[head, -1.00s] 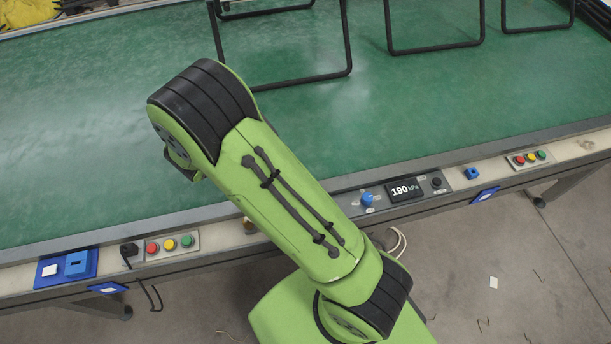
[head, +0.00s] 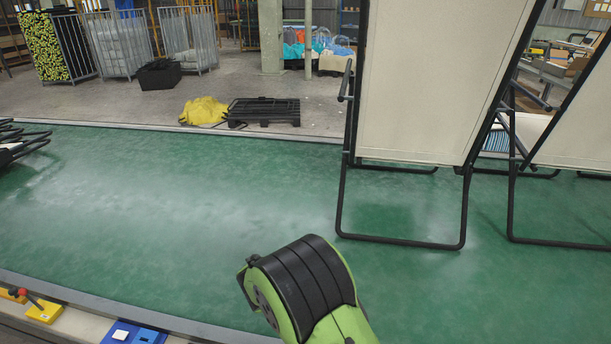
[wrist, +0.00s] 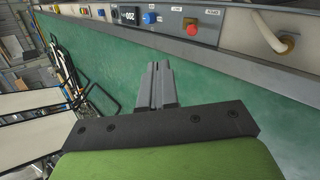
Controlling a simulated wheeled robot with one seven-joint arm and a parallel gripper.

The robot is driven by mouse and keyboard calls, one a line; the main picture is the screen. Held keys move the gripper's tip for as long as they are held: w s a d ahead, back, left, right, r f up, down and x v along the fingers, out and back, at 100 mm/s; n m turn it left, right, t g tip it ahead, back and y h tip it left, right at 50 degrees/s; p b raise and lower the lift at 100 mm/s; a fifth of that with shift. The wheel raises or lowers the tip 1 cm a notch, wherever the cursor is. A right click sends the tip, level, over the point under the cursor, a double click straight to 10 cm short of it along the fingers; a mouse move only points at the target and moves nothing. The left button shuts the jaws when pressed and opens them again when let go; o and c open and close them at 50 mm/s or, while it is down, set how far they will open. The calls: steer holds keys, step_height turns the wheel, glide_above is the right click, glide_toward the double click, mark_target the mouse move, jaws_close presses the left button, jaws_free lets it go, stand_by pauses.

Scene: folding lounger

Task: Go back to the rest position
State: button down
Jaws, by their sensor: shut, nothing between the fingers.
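My gripper (wrist: 157,86) shows in the wrist view with its grey fingers together and nothing between them. It is over the green surface (wrist: 205,75), apart from the loungers. In the head view only a green and black part of my arm shows at the bottom, and the gripper is hidden or out of frame. A folding lounger (head: 430,80) with cream fabric and a black tube frame stands on the green surface at the right. A second lounger (head: 580,130) stands beside it at the right edge.
The front rail carries a yellow box with a red lever (head: 44,311) and a blue block (head: 135,334). In the wrist view the rail holds a red button (wrist: 192,27) and a display (wrist: 129,16). Dark folded frames (head: 20,142) lie at the far left. The middle of the green surface is clear.

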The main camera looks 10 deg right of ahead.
steer(key=s+r+n+t+y, duration=0.1)
steer(key=s+r+t+y, duration=0.7)
steer(key=s+r, duration=0.7)
steer(key=shift+d+r+t, duration=0.35)
steer(key=shift+r+t, duration=0.15)
steer(key=shift+r, duration=0.25)
